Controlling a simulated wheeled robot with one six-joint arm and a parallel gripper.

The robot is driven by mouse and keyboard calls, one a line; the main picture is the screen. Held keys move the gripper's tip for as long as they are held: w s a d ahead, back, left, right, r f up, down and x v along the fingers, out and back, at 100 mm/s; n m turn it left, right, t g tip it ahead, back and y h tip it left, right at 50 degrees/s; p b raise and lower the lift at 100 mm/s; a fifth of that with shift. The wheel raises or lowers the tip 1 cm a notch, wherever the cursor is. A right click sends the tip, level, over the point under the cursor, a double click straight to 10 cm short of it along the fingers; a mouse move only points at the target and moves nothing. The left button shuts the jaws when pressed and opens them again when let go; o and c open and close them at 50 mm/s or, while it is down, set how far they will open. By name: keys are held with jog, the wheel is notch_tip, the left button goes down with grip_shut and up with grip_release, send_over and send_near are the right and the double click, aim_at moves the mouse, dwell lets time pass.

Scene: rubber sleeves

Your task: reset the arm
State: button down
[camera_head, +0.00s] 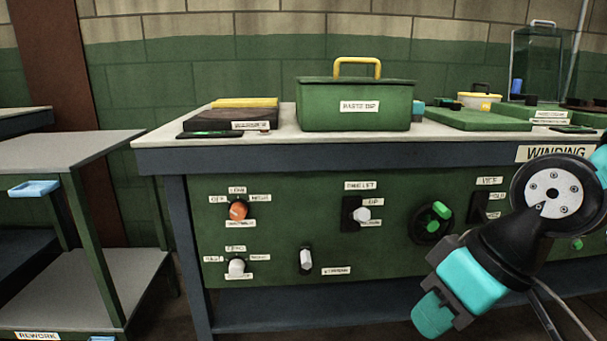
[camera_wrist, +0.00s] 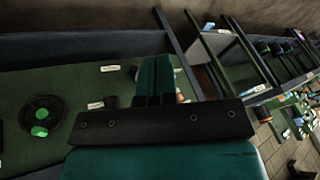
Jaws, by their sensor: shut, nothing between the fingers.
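My gripper (camera_wrist: 154,80) shows in the wrist view, with its two teal fingers together and nothing between them. It is in front of the green control panel (camera_wrist: 70,90) of the bench. In the head view my arm is at the right, in front of the panel's right part, and the fingers cannot be made out there. The panel (camera_head: 290,215) carries an orange knob (camera_head: 238,210), white knobs, switches and a green-and-black dial (camera_head: 432,222). The dial also shows at the left of the wrist view (camera_wrist: 40,122).
A green lidded box (camera_head: 355,105) with a yellow handle stands on the bench top (camera_head: 285,136). Dark and yellow slabs (camera_head: 240,115) lie left of it. A green board (camera_head: 478,120) and a clear case (camera_head: 537,62) are at the right. A grey shelf unit (camera_head: 65,150) stands left.

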jog(key=s+r+g+h, duration=0.1)
jog(key=s+g, duration=0.1)
jog(key=s, duration=0.5)
notch_tip(320, 180, up, 34)
jog(key=p, duration=3.4)
jog(key=shift+w+d, duration=0.15)
jog(key=shift+w, duration=0.05)
